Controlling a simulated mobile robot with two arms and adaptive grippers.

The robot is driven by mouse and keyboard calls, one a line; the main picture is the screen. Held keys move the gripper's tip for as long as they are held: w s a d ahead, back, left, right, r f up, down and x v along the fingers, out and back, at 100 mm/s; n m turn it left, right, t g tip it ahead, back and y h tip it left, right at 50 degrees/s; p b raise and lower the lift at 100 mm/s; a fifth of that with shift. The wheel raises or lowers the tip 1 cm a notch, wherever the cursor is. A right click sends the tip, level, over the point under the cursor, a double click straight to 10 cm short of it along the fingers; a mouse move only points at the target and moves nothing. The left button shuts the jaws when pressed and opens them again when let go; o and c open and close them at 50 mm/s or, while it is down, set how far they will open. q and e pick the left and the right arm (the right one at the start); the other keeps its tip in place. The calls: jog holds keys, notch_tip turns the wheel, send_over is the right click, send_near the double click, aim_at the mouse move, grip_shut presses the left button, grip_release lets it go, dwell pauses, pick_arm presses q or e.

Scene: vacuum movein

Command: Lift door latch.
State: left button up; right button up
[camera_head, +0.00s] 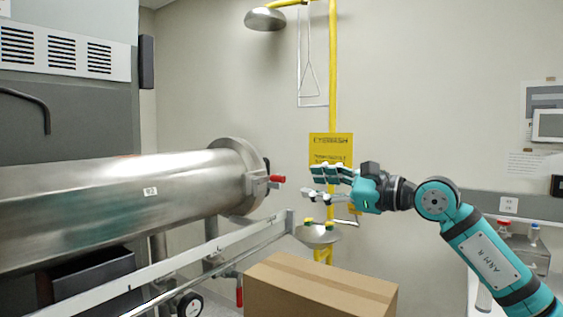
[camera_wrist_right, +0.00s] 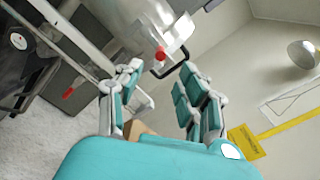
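The steel cylindrical chamber (camera_head: 120,190) lies across the left of the head view, with its round door (camera_head: 238,172) at the right end. The latch (camera_head: 276,179) has a red tip and sticks out from the door toward the right. In the wrist view the latch's red tip (camera_wrist_right: 160,53) shows beyond and between the fingertips. My right gripper (camera_head: 309,181) is open and empty, just right of the latch and apart from it. Its spread fingers also show in the wrist view (camera_wrist_right: 160,76). My left gripper is not in view.
A cardboard box (camera_head: 320,285) stands below the right gripper. A white rail (camera_head: 200,260) runs along below the chamber. A yellow shower pipe (camera_head: 333,80) with an eyewash bowl (camera_head: 318,234) stands behind the gripper. A gauge (camera_head: 190,304) sits at the lower left.

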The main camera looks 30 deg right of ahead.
aim_at(282, 181)
jog(key=p+x, duration=0.5)
jog(key=x, duration=0.3)
jog(key=shift+r, duration=0.2)
jog(key=shift+w+a+f+p, duration=0.1)
jog(key=shift+w+f+p, duration=0.05)
jog(key=shift+w+p, duration=0.2)
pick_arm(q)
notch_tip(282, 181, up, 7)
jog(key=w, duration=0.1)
pick_arm(e)
jog(key=shift+s, duration=0.1)
grip_shut()
jog(key=shift+f, duration=0.1)
jog(key=shift+a, duration=0.1)
